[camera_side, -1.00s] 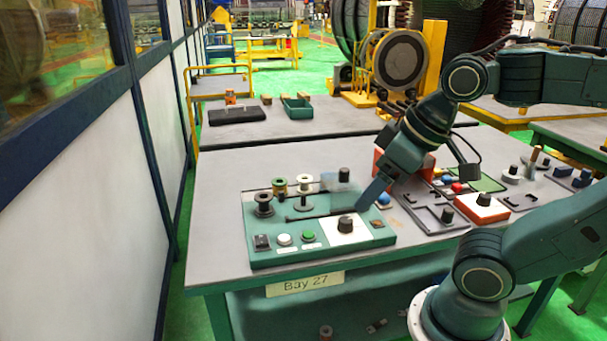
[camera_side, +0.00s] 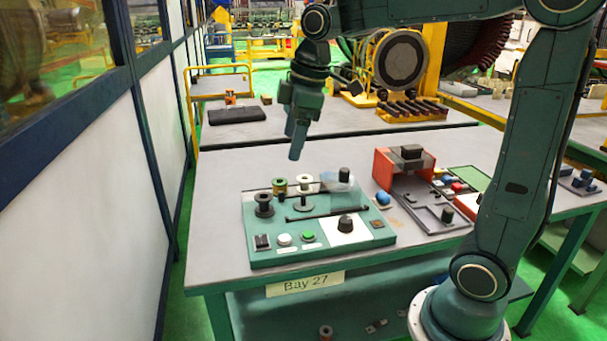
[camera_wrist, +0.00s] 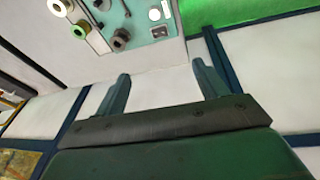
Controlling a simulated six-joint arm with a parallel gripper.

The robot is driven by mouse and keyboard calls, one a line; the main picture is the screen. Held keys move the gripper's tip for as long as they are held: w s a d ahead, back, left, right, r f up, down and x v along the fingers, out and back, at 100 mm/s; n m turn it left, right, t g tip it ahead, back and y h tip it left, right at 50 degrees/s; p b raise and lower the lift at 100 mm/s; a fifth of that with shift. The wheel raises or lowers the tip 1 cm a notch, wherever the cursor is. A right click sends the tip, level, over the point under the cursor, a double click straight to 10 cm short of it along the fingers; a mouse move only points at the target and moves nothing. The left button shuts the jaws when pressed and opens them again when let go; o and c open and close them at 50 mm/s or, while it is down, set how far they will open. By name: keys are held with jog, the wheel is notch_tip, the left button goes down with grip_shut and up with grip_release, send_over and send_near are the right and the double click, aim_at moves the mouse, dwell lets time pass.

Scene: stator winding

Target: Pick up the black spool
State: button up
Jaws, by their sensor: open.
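My gripper (camera_side: 296,155) is above and behind the panel in the side view, fingers pointing down, well apart from the spool. In the wrist view my gripper (camera_wrist: 160,69) has its two fingers spread with nothing between them, and the spool lies beyond the left fingertip.
A brass spool (camera_side: 279,186) and a white spool (camera_side: 305,183) stand close behind the black spool. A dark flanged piece (camera_side: 303,205) is to its right. A black bar (camera_side: 327,214), a clear cover and a black knob (camera_side: 346,224) are also on the panel.

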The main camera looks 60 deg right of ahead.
jog(key=w+d+f+n+g, duration=0.1)
jog(key=w+d+f+n, duration=0.35)
jog(key=w, duration=0.45)
jog(key=n+g+y, duration=0.1)
jog(key=n+g, duration=0.1)
jog(key=n, duration=0.1)
send_near(264, 200)
jog(key=shift+w+d+r, duration=0.2)
jog(key=shift+d+r, duration=0.3)
jog(key=shift+r, duration=0.1)
jog(key=shift+w+d+r, duration=0.15)
jog(key=shift+d+r, duration=0.35)
jog(key=shift+r, duration=0.15)
jog(key=shift+f, duration=0.1)
jog(key=shift+w+a+f, duration=0.1)
jog(key=shift+a+f, duration=0.1)
jog(key=shift+f, duration=1.2)
jog(key=shift+a+f, duration=0.15)
jog(key=shift+f, duration=1.2)
jog(key=shift+a+f, duration=0.2)
jog(key=shift+f, duration=1.2)
jog(key=shift+a+f, duration=0.2)
jog(key=shift+f, duration=1.1)
jog(key=shift+a+f, duration=0.2)
jog(key=shift+f, duration=1.05)
